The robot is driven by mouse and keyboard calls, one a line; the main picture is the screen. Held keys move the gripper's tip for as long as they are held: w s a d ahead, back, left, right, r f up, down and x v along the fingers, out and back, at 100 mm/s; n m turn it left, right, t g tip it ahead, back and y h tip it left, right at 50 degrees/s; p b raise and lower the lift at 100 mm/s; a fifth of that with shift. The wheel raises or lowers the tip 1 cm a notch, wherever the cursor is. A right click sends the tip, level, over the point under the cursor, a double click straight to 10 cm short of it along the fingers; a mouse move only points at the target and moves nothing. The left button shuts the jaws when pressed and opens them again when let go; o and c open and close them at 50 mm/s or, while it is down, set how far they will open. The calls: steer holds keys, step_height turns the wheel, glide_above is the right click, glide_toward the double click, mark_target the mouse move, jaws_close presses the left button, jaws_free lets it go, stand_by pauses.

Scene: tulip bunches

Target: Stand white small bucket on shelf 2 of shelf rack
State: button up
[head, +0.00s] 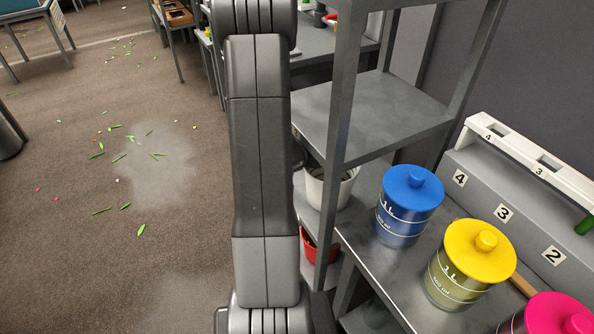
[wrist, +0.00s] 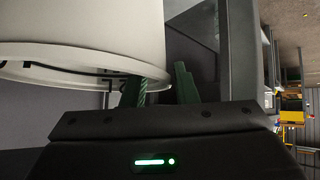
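The white small bucket (head: 325,185) stands on a shelf of the grey shelf rack (head: 343,125), below a wide empty shelf, partly hidden by the rack post and my arm. In the wrist view the white bucket (wrist: 80,35) fills the upper left, with dark markings near its rim. My gripper (wrist: 160,85) is right at the bucket's rim, with its two dark green fingers apart and a gap between them. One fingertip is hidden by the bucket; whether it touches the wall is unclear. My arm hides the gripper in the head view.
A red container (head: 318,246) sits lower in the rack. Jars with blue (head: 410,188), yellow (head: 480,252) and pink (head: 560,316) lids stand on a metal counter at right. The shelf (head: 385,110) above the bucket is bare. Leaves and petals litter the floor at left.

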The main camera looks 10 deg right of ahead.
steer(key=s+a+r, duration=0.3)
steer(key=s+a, duration=0.5)
steer(key=s, duration=0.5)
steer(key=shift+s+r, duration=0.1)
